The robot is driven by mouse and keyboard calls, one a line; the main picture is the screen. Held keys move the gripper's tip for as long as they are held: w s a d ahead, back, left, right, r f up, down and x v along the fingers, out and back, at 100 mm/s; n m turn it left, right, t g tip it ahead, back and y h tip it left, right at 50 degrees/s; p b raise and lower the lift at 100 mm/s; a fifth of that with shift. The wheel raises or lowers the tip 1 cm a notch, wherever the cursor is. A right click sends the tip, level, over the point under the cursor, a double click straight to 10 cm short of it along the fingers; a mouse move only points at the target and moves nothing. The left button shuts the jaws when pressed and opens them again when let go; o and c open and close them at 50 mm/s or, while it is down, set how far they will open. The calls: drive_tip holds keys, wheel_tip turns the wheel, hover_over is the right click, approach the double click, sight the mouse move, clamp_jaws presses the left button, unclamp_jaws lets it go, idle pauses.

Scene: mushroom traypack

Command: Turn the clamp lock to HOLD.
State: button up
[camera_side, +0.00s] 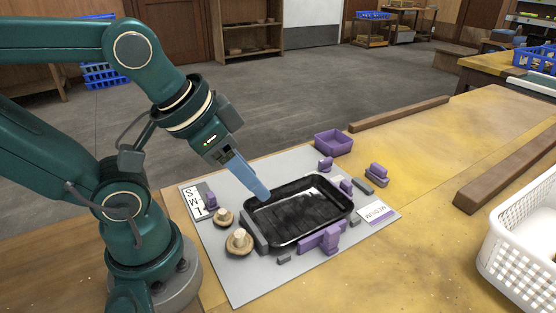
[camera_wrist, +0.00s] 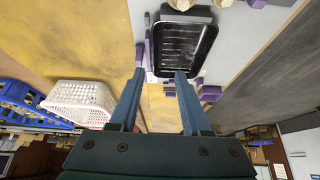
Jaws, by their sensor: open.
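My gripper (camera_side: 263,194) hangs over the left part of a black tray (camera_side: 340,222), pointing down and to the right. In the wrist view its two blue fingers (camera_wrist: 159,73) are spread with nothing between them. The tray lies on a grey board (camera_side: 235,286). A purple clamp-like piece (camera_side: 327,238) stands against the tray's front side. Smaller purple pieces stand at its back (camera_side: 325,164) and right (camera_side: 346,187). I cannot tell which one is the clamp lock, and no HOLD mark is readable. The fingers appear apart from all purple pieces.
Two mushrooms (camera_side: 239,242) (camera_side: 222,217) sit left of the tray. A purple slider (camera_side: 211,201) is beside an S M L label. A MEDIUM card (camera_side: 378,212) lies at the right. A purple bin (camera_side: 333,142) stands behind, a white basket (camera_side: 520,265) far right. Wooden bars cross the table.

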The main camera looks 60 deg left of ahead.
drive_tip(key=w+r+m+t, duration=0.1)
drive_tip(key=w+r+m, duration=0.1)
drive_tip(key=w+r, duration=0.55)
drive_tip(key=n+g, duration=0.2)
hover_over(325, 159)
drive_tip(key=s+d, duration=0.1)
drive_tip(key=d, duration=0.1)
wheel_tip(325, 159, down, 14)
drive_tip(key=shift+n+g, duration=0.3)
drive_tip(key=f, duration=0.1)
drive_tip(key=a+f, duration=0.1)
drive_tip(key=s+f, duration=0.1)
drive_tip(key=f, duration=0.1)
drive_tip(key=shift+s+a, duration=0.1)
drive_tip(key=shift+a, duration=0.3)
drive_tip(key=shift+x, duration=2.35)
drive_tip(key=shift+a, duration=0.1)
clamp_jaws()
